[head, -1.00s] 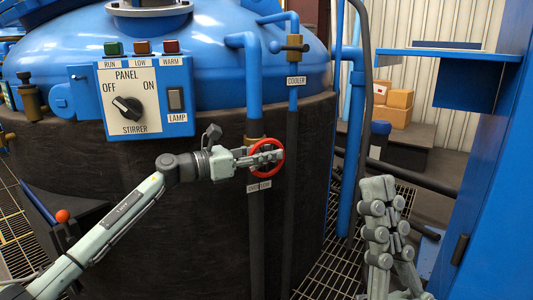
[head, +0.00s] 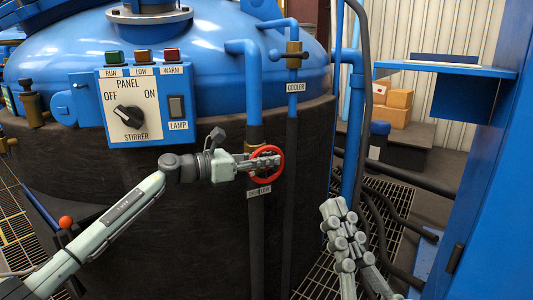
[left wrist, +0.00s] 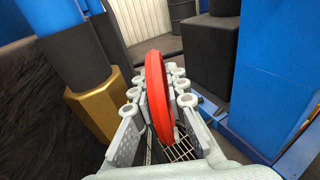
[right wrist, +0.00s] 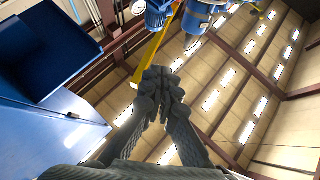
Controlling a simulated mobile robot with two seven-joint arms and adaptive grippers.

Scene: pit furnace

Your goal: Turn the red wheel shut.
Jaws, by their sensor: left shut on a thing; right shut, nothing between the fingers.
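The red wheel (head: 280,153) is on a brass valve on the blue pipe at the tank's front, above a label that is partly hard to read. My left gripper (head: 264,162) reaches it from the left and is shut on its rim. In the left wrist view, the red wheel (left wrist: 157,90) stands edge-on between the two fingers of my left gripper (left wrist: 158,108). The brass valve body (left wrist: 95,105) is to the left of it. My right gripper (head: 334,212) is raised, shut and empty, apart from the wheel at lower right. Its fingers meet in the right wrist view (right wrist: 160,88).
A control panel (head: 133,107) with a stirrer knob is on the blue tank at upper left. The cooler valve (head: 293,55) is on the pipe right of the wheel. A blue shelf (head: 445,67) and cabinet (head: 500,180) stand at right. Dark hoses (head: 375,200) hang behind my right gripper.

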